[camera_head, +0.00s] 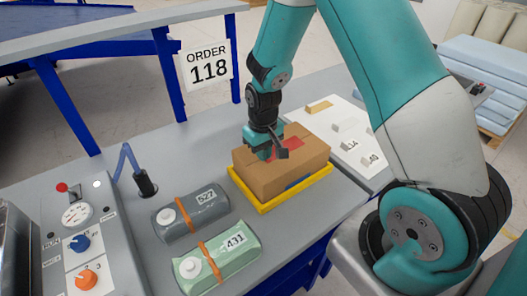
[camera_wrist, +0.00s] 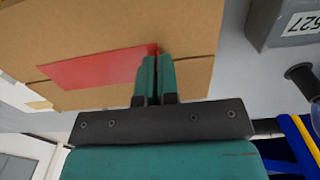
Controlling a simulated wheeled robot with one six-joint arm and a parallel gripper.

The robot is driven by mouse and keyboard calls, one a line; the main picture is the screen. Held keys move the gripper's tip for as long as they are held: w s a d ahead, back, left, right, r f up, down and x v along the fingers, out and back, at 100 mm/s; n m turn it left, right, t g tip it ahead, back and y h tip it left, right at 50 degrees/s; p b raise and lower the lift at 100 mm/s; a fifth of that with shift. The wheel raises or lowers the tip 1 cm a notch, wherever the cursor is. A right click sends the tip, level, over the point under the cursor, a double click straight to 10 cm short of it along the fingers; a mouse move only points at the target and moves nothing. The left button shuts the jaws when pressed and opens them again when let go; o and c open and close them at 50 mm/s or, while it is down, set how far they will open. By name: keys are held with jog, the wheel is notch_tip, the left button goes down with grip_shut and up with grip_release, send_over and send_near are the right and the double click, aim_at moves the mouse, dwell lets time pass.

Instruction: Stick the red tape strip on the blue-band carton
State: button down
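The brown carton (camera_head: 262,179) sits on a yellow-edged base (camera_head: 265,207) on the grey bench. A patch of its blue band (camera_head: 299,183) shows low on its front side. The red tape strip (camera_head: 287,148) is at the carton's top; in the wrist view the strip (camera_wrist: 95,69) runs along the top seam and looks flat against it. My gripper (camera_head: 272,155) is low over the carton top. In the wrist view its fingers (camera_wrist: 156,62) are almost together at the strip's right end, which seems pinched between them. The fingers hide part of that end.
A grey pouch labelled 527 (camera_head: 192,214) and a green pouch labelled 431 (camera_head: 218,258) lie in front-left of the carton. A control box (camera_head: 85,240) stands at left. A white board (camera_head: 345,116) with small blocks lies behind-right. An ORDER 118 sign (camera_head: 207,66) stands behind.

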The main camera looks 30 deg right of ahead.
jog(key=shift+s+f, duration=0.1)
dwell(0.3)
jog(key=c, duration=1.3)
grip_release()
jog(key=shift+r+p, duration=2.8)
jog(key=shift+r, duration=0.8)
